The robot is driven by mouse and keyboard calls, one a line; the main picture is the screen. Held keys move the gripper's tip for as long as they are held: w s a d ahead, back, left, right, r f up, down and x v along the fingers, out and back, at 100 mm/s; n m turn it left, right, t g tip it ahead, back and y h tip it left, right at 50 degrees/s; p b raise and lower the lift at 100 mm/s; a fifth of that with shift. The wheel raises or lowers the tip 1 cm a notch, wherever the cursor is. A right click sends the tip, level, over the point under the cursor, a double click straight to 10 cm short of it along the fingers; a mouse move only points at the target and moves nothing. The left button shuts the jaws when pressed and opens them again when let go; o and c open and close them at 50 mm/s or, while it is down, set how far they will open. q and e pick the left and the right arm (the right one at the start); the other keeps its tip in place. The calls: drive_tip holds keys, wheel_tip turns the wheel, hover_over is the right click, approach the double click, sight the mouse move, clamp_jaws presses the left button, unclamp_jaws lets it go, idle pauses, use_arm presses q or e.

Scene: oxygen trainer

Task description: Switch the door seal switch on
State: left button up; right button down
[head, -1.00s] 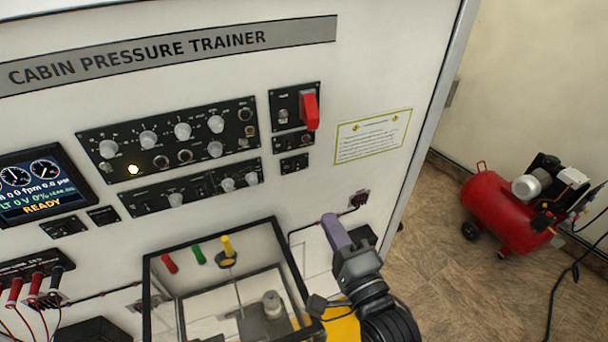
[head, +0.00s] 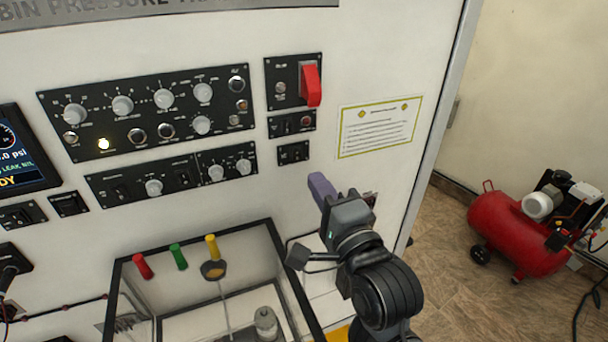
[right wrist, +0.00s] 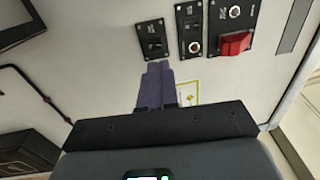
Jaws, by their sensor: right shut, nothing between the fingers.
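The trainer's front panel (head: 370,70) carries several black switch plates; their labels are too small to read, so I cannot tell which switch is the door seal one. Below the red-guarded switch (head: 311,86) sit a plate with a switch and a red lamp (head: 292,123) and a smaller switch plate (head: 293,153). My right gripper (head: 318,183) is shut and empty, its purple fingers below and slightly right of the smaller plate. In the right wrist view the fingertips (right wrist: 160,66) point at the panel just below that small switch plate (right wrist: 153,40), apparently not on its switch. My left gripper is out of view.
A clear-walled box (head: 118,290) with red, green and yellow knobs stands below and left of my right gripper. A yellow-bordered notice (head: 380,127) is on the panel to the right. A red compressor (head: 515,232) stands on the floor.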

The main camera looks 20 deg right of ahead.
sight(297, 152)
drive_tip(key=w, duration=0.3)
drive_tip(key=w+p, duration=0.1)
drive_tip(key=w, duration=0.1)
drive_tip(key=shift+w+r, duration=0.2)
drive_tip(key=shift+r, duration=0.2)
drive_tip(key=shift+w+a, duration=0.1)
drive_tip(key=shift+w, duration=0.7)
drive_tip(key=shift+p, duration=0.3)
